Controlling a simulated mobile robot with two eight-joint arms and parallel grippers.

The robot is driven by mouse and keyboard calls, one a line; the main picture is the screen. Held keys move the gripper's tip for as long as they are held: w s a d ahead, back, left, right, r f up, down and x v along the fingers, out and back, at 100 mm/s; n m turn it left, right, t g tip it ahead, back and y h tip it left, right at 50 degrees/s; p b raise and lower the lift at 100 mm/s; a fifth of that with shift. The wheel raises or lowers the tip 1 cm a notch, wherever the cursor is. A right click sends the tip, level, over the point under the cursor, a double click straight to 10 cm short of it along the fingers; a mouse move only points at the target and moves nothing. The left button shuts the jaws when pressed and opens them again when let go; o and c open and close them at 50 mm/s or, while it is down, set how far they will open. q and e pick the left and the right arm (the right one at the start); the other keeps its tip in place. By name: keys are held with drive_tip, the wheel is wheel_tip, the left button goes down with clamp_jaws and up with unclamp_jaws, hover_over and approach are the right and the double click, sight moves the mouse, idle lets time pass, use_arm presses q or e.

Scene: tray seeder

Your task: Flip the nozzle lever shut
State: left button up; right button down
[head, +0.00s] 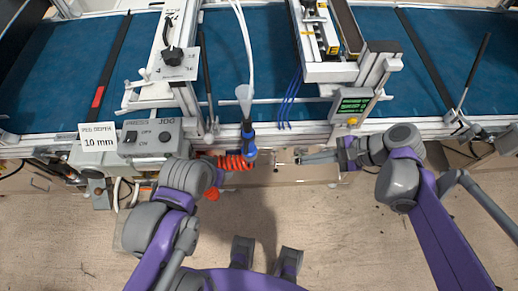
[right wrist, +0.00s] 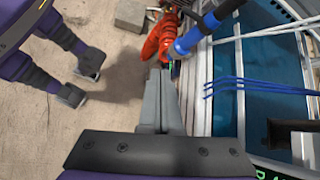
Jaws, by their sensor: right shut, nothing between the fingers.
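A nozzle with a blue body (head: 249,140) and a pale cone-shaped tip (head: 244,92) stands at the front rail, with a white tube running up from it. The blue body also shows in the right wrist view (right wrist: 196,38). I cannot make out its lever clearly. My right gripper (head: 298,158) is shut and empty, to the right of the blue body and apart from it in the head view. In the right wrist view its closed fingers (right wrist: 164,72) point towards an orange coiled hose (right wrist: 160,38). My left arm is at the left; its fingers are hidden.
The orange coiled hose (head: 234,162) hangs beside the blue body. A grey switch box (head: 150,138) and a seed depth sign (head: 98,137) are at the left. A green display (head: 354,105) stands at the right. Blue tubes (head: 289,100) cross the belt. The floor in front is open.

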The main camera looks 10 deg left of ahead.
sight(246, 147)
drive_tip(key=shift+w+a+r+m+g+y+b, duration=0.25)
drive_tip(key=shift+w+m+g+y, duration=0.1)
drive_tip(key=shift+w+m+y, duration=0.35)
drive_tip(key=shift+w+a+r+m+g+y+b, duration=0.1)
drive_tip(key=shift+w+r+m+g+y, duration=0.15)
drive_tip(key=shift+w+m+y, duration=0.4)
drive_tip(key=shift+w+a+r+m+g+y+b, duration=0.2)
drive_tip(key=shift+w+m+g+y, duration=0.25)
drive_tip(key=shift+y, duration=0.4)
drive_tip(key=shift+a, duration=0.1)
drive_tip(key=x, duration=1.4)
drive_tip(key=shift+w, duration=0.1)
